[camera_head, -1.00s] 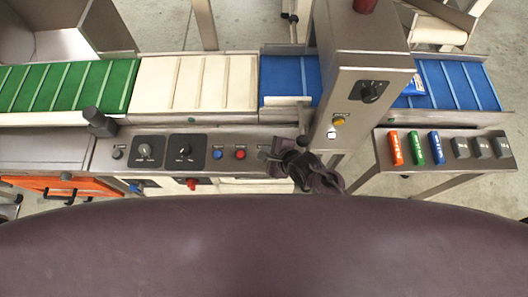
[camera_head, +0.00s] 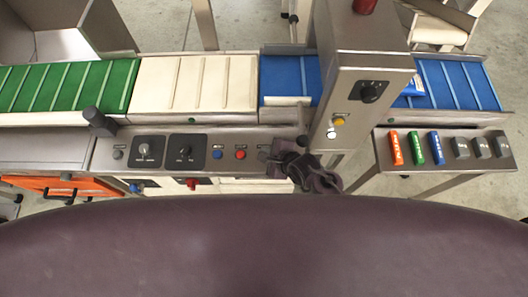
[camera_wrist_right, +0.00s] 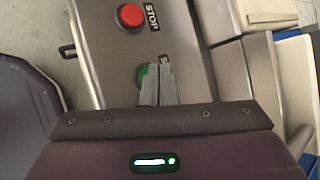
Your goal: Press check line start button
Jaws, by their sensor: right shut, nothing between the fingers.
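The green button (camera_wrist_right: 143,78) is on the grey control panel (camera_wrist_right: 181,60) in the right wrist view, beside a label whose first letter is S; the rest is hidden. My right gripper (camera_wrist_right: 158,72) is shut and empty. Its fingertips lie over the green button and cover much of it; I cannot tell whether they touch it. In the head view my right gripper (camera_head: 270,158) is at the right end of the front panel, and the green button is not visible there. My left gripper is not in view.
A red STOP button (camera_wrist_right: 131,17) sits beside the green one; it also shows in the head view (camera_head: 240,155), right of a blue button (camera_head: 217,154). A metal column (camera_head: 362,85) with a dial rises close to the right gripper. Belts (camera_head: 195,83) run behind the panel.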

